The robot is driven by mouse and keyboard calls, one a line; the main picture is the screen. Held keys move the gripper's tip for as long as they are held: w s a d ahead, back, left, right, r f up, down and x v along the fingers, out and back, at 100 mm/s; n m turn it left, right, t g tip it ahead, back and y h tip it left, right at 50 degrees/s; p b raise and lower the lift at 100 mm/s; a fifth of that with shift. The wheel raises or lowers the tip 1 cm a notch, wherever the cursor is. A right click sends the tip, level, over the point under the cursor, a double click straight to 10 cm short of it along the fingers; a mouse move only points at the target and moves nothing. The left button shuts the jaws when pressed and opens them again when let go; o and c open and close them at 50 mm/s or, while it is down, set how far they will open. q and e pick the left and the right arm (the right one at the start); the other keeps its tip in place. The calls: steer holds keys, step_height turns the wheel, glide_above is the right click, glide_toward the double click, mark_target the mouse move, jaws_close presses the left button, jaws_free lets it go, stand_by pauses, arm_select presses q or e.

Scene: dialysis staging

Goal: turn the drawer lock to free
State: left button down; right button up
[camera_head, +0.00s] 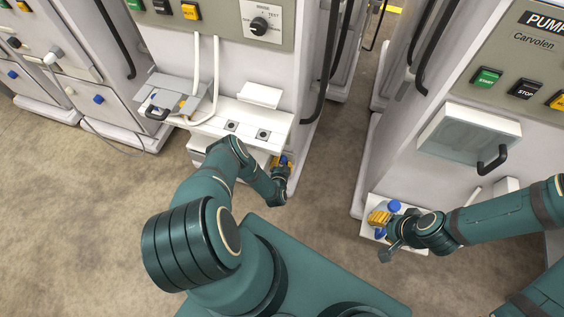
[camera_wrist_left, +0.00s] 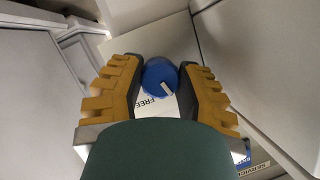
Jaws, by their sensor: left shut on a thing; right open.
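The drawer lock appears as a blue round knob (camera_wrist_left: 160,76) in the left wrist view, with a short white mark on its face. The word FREE is printed on a white plate (camera_wrist_left: 168,104) beside it. My left gripper (camera_wrist_left: 161,84) has its yellow-orange fingers on both sides of the knob and is shut on it. In the head view this gripper (camera_head: 283,162) is low at the right front of the middle machine, and the knob is mostly hidden. My right gripper (camera_head: 380,217) is open at the right machine, close to another blue knob (camera_head: 394,206).
The middle machine has a white shelf (camera_head: 245,119) above my left gripper. The right machine carries a box with a black handle (camera_head: 467,138) above my right gripper. A SERVICE label (camera_wrist_left: 254,170) shows in the left wrist view.

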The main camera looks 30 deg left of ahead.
arm_select(q)
steer(key=shift+w+m+y, duration=0.1)
steer(key=shift+m+y, duration=0.2)
steer(key=shift+m, duration=0.1)
steer(key=shift+a, duration=0.1)
steer(key=c, duration=0.9)
jaws_free()
steer(key=shift+o, duration=0.2)
